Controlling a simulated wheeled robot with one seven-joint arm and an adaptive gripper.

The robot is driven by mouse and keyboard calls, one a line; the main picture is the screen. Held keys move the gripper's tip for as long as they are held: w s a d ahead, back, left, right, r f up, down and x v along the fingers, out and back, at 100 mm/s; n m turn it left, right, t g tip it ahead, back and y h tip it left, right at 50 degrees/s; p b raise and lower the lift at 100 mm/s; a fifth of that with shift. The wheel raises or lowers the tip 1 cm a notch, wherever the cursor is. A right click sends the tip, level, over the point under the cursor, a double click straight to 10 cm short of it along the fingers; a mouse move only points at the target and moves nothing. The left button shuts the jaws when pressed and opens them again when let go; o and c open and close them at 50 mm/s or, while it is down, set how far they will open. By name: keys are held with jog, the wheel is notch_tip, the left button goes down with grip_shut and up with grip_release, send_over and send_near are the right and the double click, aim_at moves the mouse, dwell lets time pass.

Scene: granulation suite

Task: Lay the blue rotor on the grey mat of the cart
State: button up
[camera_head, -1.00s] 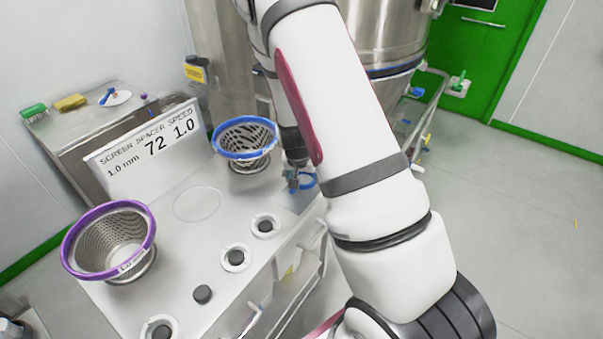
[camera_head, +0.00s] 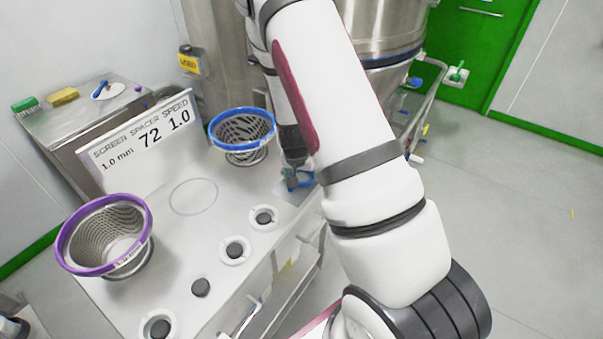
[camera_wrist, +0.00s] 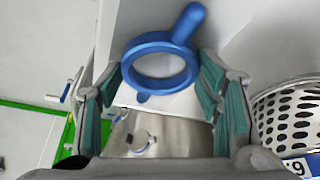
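A blue ring-shaped piece (camera_wrist: 160,65) with a thick handle and a small lug, the only candidate I see for the blue rotor, fills the gap between my fingertips in the wrist view. In the head view its blue (camera_head: 306,183) shows partly behind my gripper (camera_head: 297,180), at the right edge of the white worktop. The fingers of my gripper (camera_wrist: 160,70) are wide apart, one at each side of the ring. I cannot tell whether they press on it. I cannot make out the grey mat for certain.
A blue-rimmed screen basket (camera_head: 242,130) stands just left of my gripper. A purple-rimmed basket (camera_head: 105,235) and several black knobs are on the white worktop (camera_head: 225,205). A sign (camera_head: 140,140) stands behind. Open floor (camera_head: 520,200) lies to the right.

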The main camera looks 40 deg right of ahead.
jog(key=o, duration=0.4)
jog(key=v, duration=1.2)
dwell(0.5)
